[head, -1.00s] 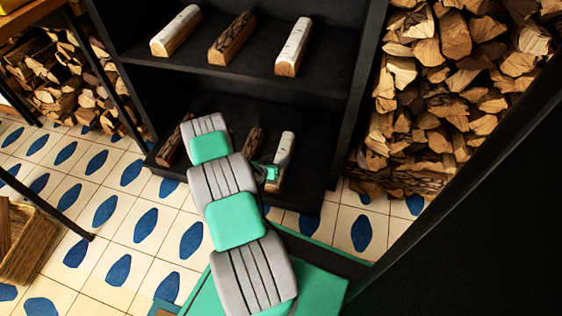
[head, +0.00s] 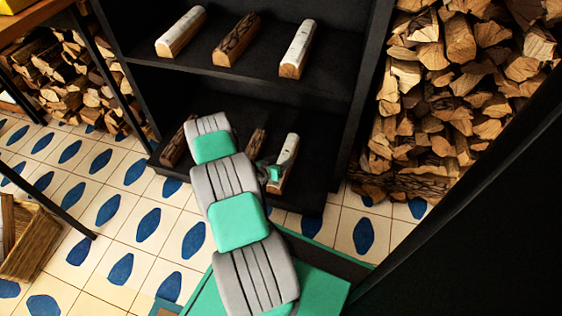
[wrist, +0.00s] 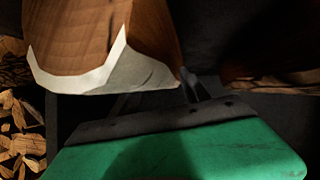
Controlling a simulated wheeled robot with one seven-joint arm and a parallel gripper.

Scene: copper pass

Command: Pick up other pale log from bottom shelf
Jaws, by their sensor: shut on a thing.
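The pale log (head: 290,146) is at the right end of the bottom shelf (head: 312,185), lying with its cut end toward me. My gripper (head: 274,173) is at the front part of this log, shut on it. In the wrist view the log (wrist: 75,40) fills the upper left, with brown wood and a white bark edge, close to the gripper. The finger contact is mostly hidden. I cannot tell whether the log is clear of the shelf.
Dark logs lie on the bottom shelf at the left (head: 172,152) and middle (head: 256,142), partly behind my arm. The upper shelf holds two pale logs (head: 181,32) (head: 297,48) and a dark one (head: 237,40). Split firewood (head: 440,110) is stacked right; a wooden crate (head: 35,245) stands left.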

